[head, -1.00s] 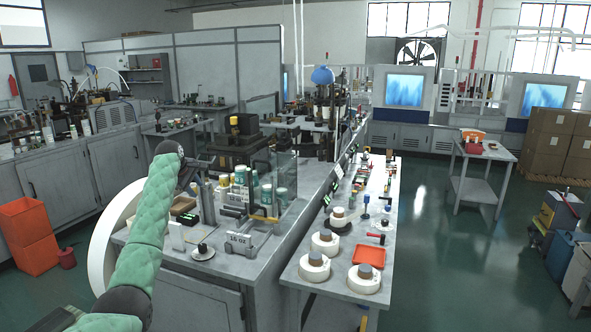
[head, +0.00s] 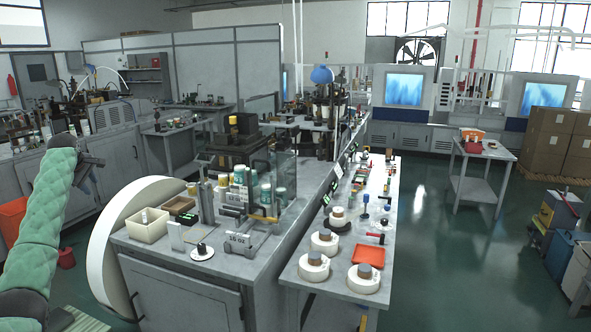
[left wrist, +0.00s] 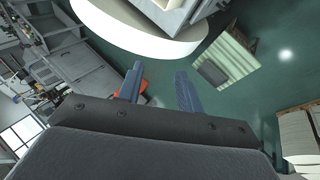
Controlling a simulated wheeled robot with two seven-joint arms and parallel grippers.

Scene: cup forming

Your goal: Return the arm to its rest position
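My left arm (head: 42,215), in a green padded sleeve, rises at the left edge of the head view. My left gripper (head: 92,161) is at its upper end, small and dark, to the left of the grey machine bench and apart from it. In the left wrist view my left gripper (left wrist: 158,82) shows two blue-grey fingers spread apart with nothing between them. Floor and a bit of an orange bin lie beyond the fingers. My right arm and right gripper do not show.
The machine bench (head: 190,262) carries a cream bin (head: 147,228) and a large white roll (head: 112,250) stands at its left side. An orange bin (head: 12,218) is partly hidden behind my arm. A narrow table (head: 325,280) holds several white rolls.

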